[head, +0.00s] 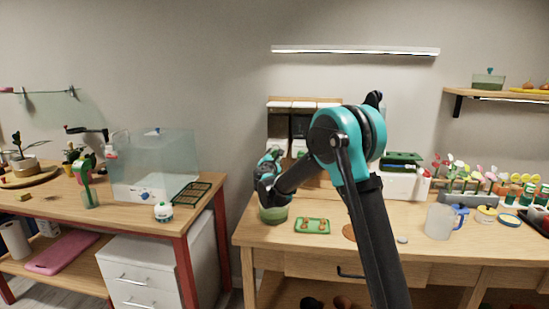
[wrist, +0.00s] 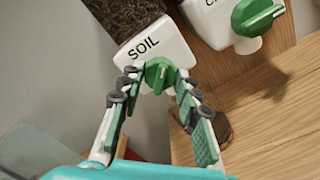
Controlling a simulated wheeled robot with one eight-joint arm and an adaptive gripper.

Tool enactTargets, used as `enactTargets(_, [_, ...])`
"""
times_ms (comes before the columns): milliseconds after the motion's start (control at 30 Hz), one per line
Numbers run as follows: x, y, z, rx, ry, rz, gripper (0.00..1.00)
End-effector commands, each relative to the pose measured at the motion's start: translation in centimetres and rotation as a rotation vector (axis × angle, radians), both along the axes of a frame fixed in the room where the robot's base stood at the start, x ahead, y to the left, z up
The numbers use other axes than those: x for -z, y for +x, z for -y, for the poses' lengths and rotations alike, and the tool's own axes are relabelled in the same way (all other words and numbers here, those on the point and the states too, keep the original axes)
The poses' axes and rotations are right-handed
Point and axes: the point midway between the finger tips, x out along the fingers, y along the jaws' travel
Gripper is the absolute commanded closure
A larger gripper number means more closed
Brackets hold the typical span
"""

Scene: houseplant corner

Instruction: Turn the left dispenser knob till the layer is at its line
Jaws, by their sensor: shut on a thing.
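The left dispenser (wrist: 153,40) has a white front marked SOIL and dark soil behind its clear wall. Its green knob (wrist: 158,74) sits below the label. My gripper (wrist: 158,85) is shut on this knob, with one finger on each side of it. In the head view my gripper (head: 268,182) is in front of the dispenser rack (head: 304,103) and hides the knob. A green container (head: 273,214) stands on the table just below my gripper. Its layer and line cannot be made out.
A second dispenser with a green knob (wrist: 256,16) is close on the right. A green tray (head: 312,226) lies right of the container, and a clear jug (head: 440,221) stands farther right. My arm crosses the middle of the wooden table (head: 400,255).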

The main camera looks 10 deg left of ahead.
Motion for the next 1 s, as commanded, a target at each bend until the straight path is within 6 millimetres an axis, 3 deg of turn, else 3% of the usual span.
enactTargets(1000, [0.05, -0.03, 0.05, 0.001, 0.965, 0.033, 0.96])
